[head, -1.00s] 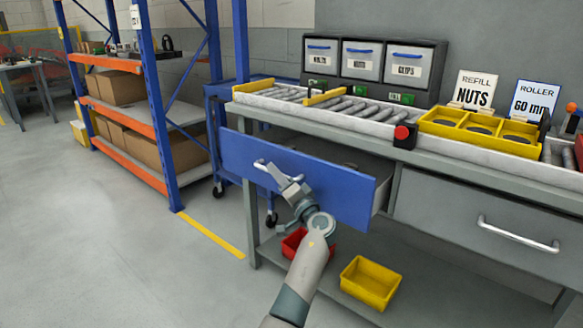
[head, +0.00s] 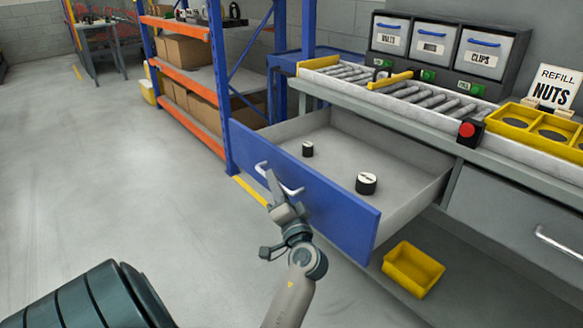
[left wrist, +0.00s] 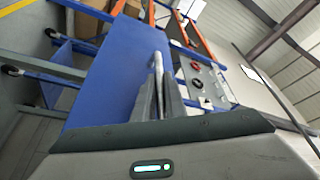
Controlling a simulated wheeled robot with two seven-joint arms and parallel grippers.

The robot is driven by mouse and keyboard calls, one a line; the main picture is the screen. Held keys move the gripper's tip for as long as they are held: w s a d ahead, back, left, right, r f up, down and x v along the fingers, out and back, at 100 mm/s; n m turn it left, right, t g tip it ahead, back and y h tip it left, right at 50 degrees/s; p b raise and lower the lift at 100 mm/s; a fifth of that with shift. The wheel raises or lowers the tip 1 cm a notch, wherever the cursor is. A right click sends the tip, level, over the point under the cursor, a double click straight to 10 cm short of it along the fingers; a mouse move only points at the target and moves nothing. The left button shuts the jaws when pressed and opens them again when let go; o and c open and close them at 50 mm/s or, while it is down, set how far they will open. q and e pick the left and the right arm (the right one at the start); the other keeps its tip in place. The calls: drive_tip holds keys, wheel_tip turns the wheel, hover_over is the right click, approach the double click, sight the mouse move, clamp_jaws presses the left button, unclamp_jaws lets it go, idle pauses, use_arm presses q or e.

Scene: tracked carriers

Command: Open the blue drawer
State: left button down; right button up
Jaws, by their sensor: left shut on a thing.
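The blue drawer (head: 335,207) is pulled well out from under the bench, with its grey inside showing. Two dark round pieces lie in it, a small one (head: 307,149) and a larger one with a pale top (head: 366,183). My left gripper (head: 272,187) is shut on the drawer's silver bar handle (head: 290,190). The left wrist view shows the blue front (left wrist: 105,75) and the handle (left wrist: 158,75) between my fingers. My right gripper is not in view.
A roller conveyor (head: 410,95) runs along the bench top with yellow trays (head: 535,125). A yellow bin (head: 412,268) stands on the lower shelf. A blue and orange rack (head: 190,85) stands left of the bench. The floor (head: 130,190) at left is clear.

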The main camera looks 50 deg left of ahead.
use_arm(q)
drive_tip(key=shift+s, duration=0.9)
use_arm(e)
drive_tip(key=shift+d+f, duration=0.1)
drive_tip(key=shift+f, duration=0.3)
use_arm(q)
drive_tip(key=c, duration=1.8)
unclamp_jaws()
